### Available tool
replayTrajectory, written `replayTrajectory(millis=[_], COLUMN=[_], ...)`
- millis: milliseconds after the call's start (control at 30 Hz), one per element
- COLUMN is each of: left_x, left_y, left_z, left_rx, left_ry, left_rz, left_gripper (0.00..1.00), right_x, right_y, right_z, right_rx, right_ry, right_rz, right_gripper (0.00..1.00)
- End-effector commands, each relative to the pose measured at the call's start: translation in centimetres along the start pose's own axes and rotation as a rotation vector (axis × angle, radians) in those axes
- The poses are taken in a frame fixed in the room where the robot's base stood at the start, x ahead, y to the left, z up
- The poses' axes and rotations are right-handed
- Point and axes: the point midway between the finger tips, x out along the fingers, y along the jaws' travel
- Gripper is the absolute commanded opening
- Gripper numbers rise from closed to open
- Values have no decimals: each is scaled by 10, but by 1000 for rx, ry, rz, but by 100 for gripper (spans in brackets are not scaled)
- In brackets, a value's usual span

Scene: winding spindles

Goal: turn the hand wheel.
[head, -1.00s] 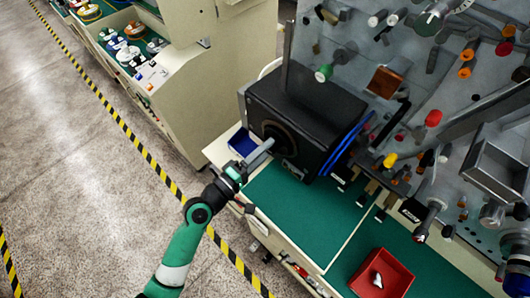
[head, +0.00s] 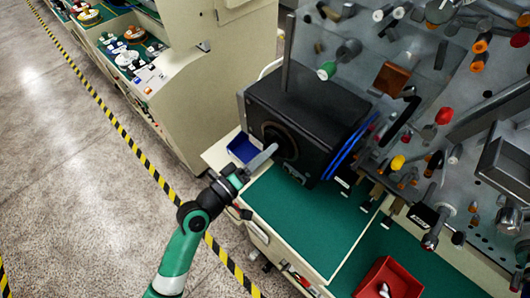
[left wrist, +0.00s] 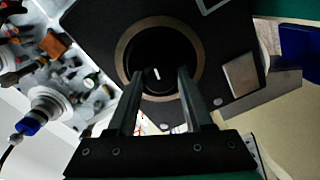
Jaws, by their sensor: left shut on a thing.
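The hand wheel (head: 284,138) is a dark round part on the left face of a black box-shaped machine (head: 315,112). In the left wrist view the wheel (left wrist: 160,58) shows as a black centre with a short white mark inside a brownish ring. My left gripper (head: 273,149) reaches it from the lower left. In the left wrist view its two fingers (left wrist: 160,78) point at the wheel's dark centre, one on each side, shut on it. The exact contact is dark and partly hidden by the fingers. My right gripper is not in view.
A blue bin (head: 243,147) stands just left of the machine. The green worktop (head: 305,222) in front is mostly clear. A red bin (head: 392,281) sits at lower right. A grey panel (head: 425,75) crowded with rollers and knobs rises at the right.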

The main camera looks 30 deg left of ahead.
Motion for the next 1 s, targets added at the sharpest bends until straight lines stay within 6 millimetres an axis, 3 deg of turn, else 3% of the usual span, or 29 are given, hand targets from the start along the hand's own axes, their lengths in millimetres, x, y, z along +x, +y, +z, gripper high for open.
replayTrajectory(millis=[200, 233, 400, 767, 1000], left_x=[0, 0, 0, -6, -54], left_y=[0, 0, 0, -1, -2], left_z=[0, 0, 0, 0, 0], left_rx=[-1, -1, -1, -2, -3], left_ry=[0, -1, 0, 0, 2], left_rz=[0, 0, 0, -1, -3], left_gripper=[0, 53, 81, 81, 81], right_x=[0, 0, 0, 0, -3], right_y=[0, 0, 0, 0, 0], right_z=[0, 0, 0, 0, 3], right_rx=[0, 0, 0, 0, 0], right_ry=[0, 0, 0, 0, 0], right_rz=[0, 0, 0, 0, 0], right_gripper=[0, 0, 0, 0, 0])
